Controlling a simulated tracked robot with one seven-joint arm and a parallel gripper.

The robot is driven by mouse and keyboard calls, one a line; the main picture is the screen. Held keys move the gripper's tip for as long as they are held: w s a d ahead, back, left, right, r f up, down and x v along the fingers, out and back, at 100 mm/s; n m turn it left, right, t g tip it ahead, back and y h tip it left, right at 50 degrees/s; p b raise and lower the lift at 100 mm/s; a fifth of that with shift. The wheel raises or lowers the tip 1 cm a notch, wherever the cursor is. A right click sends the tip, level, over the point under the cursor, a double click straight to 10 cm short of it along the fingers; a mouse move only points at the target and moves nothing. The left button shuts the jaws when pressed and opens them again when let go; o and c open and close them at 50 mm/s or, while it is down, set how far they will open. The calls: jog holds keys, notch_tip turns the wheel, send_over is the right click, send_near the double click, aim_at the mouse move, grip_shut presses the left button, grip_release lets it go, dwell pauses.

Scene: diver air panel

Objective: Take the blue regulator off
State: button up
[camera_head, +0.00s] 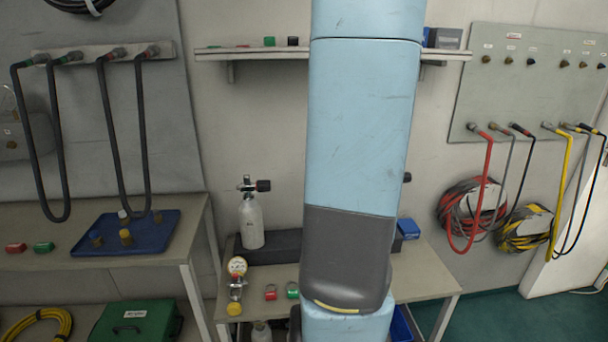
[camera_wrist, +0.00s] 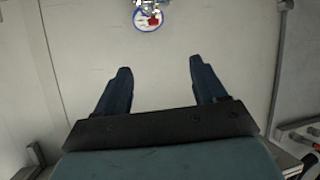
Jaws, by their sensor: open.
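In the wrist view, my gripper (camera_wrist: 160,66) is open, its two dark blue fingers apart with nothing between them and a pale wall beyond. At the top edge of that view is a metal fitting with a blue-rimmed round part (camera_wrist: 148,18) and a red spot. It is cut off by the frame and lies beyond my fingertips, not touching them. It may be the blue regulator, but I cannot tell. In the head view my arm covers the middle of the scene, and no blue regulator can be made out there. My gripper is hidden in that view.
A pale cylinder (camera_head: 251,222) with a valve stands at the back of the bench (camera_head: 432,278). A brass regulator with a gauge (camera_head: 237,267) lies on the bench near red and green tags. A blue tray (camera_head: 101,246) is at left. Coloured hoses (camera_head: 487,195) hang at right.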

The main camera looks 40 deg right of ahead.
notch_tip(320, 180, down, 4)
jog(key=s+d+y, duration=0.1)
jog(key=s+d, duration=0.1)
jog(key=shift+t+y, duration=0.3)
jog(key=shift+t, duration=0.2)
jog(key=x, duration=1.3)
jog(key=shift+w+d+r, duration=0.1)
jog(key=shift+w+d, duration=0.05)
jog(key=shift+d, duration=0.1)
jog(key=shift+c, duration=0.3)
